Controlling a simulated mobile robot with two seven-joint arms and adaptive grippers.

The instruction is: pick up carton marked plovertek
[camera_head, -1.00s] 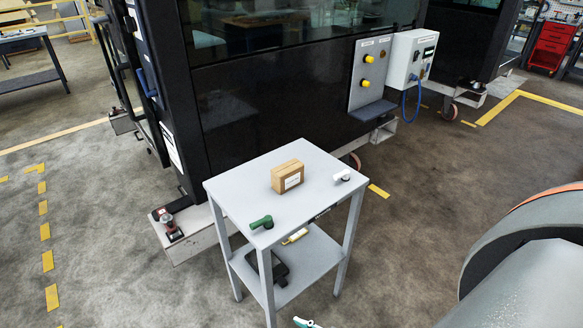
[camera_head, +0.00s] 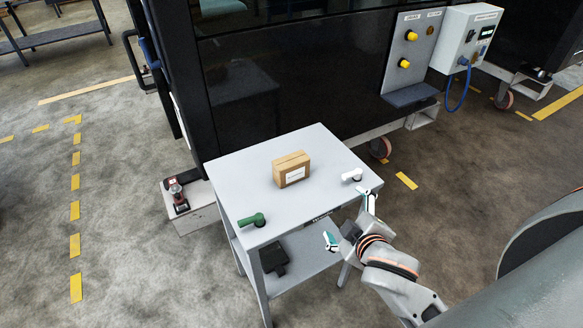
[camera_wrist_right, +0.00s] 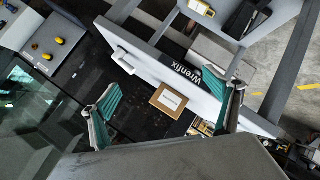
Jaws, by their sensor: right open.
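A brown carton (camera_head: 291,170) with a white label stands on the top of a grey trolley (camera_head: 325,142). The label's print is too small to read. The carton also shows in the right wrist view (camera_wrist_right: 169,100), label towards the camera, in line between the fingers. My right gripper (camera_head: 349,218) is open and empty at the trolley's front right edge. It is apart from the carton, to its right and nearer me. Its teal-padded fingers (camera_wrist_right: 168,92) show spread in the right wrist view. My left gripper is not in view.
A white object (camera_head: 352,175) lies on the trolley top at right, close to my right gripper. A green-handled object (camera_head: 252,220) lies at the front left. A black item (camera_head: 274,258) is on the lower shelf. A dark cab wall (camera_head: 290,85) stands behind the trolley.

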